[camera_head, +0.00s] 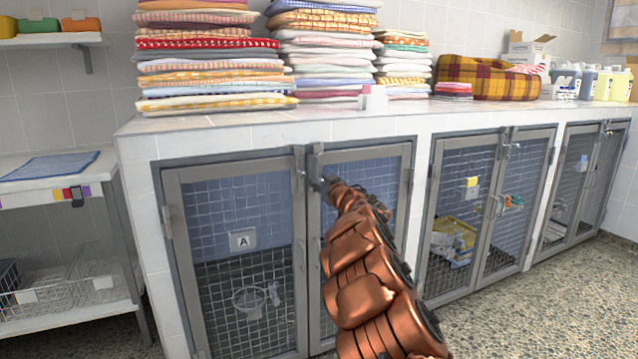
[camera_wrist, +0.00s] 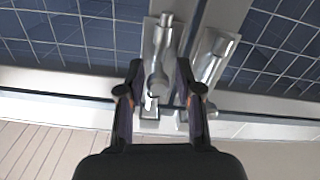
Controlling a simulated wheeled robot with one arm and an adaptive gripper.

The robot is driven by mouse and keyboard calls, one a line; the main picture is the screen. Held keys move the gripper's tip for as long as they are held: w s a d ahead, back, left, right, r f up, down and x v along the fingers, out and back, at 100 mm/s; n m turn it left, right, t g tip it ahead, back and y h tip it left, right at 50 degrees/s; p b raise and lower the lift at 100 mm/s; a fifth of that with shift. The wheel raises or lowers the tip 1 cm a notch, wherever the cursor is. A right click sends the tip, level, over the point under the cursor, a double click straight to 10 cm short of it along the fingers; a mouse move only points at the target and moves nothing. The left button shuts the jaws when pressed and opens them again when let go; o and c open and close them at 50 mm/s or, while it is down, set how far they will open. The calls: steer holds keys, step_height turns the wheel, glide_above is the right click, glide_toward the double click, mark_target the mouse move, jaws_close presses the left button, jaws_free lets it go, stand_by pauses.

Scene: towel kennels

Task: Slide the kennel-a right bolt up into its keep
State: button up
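Kennel-a (camera_head: 243,240) has two mesh doors with an "A" plate on the left one. Its right bolt (camera_wrist: 158,80) is a silver barrel bolt with a knob, on the right door's frame by the centre gap. The wrist view is upside down, so this bolt shows left of the other. My gripper (camera_wrist: 159,66) has one finger on each side of the bolt and its knob, with small gaps visible. Contact cannot be told. In the head view my gripper (camera_head: 320,184) is at the upper centre of the doors; my arm hides part of the right door.
A second silver bolt (camera_wrist: 212,62) sits close beside on the neighbouring door frame. The tiled counter (camera_head: 270,133) overhangs the doors and carries towel stacks (camera_head: 210,70). More kennels (camera_head: 480,200) stand to the right. A wire-basket shelf (camera_head: 70,295) is at left.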

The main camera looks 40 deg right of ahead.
steer(key=shift+w+d, duration=0.25)
steer(key=shift+w, duration=0.35)
jaws_close()
stand_by(0.5)
